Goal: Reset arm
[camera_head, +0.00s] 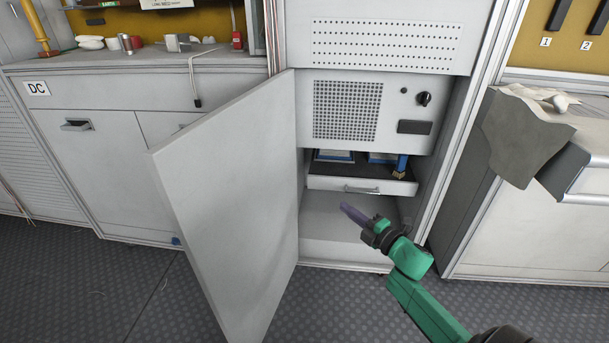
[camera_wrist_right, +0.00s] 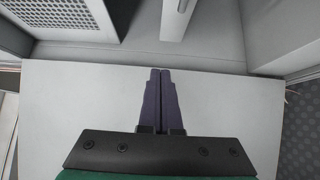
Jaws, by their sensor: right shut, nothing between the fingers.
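My right gripper (camera_head: 350,212) is at the end of a green arm that comes in from the lower right, in front of the lower part of the open cabinet. In the right wrist view its two dark purple fingers (camera_wrist_right: 160,82) lie together with nothing between them. The grey cabinet door (camera_head: 225,190) stands swung open to the left of the gripper. A drawer (camera_head: 340,184) with a bar handle is inside the cabinet above the gripper, and blue-edged items sit in it. My left gripper is out of view.
A white workbench (camera_head: 120,65) with small items stands at the left. A bench at the right carries a grey cloth (camera_head: 520,135). The cabinet's inner floor (camera_head: 325,222) is bare around my gripper. The patterned floor (camera_head: 120,290) in front is clear.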

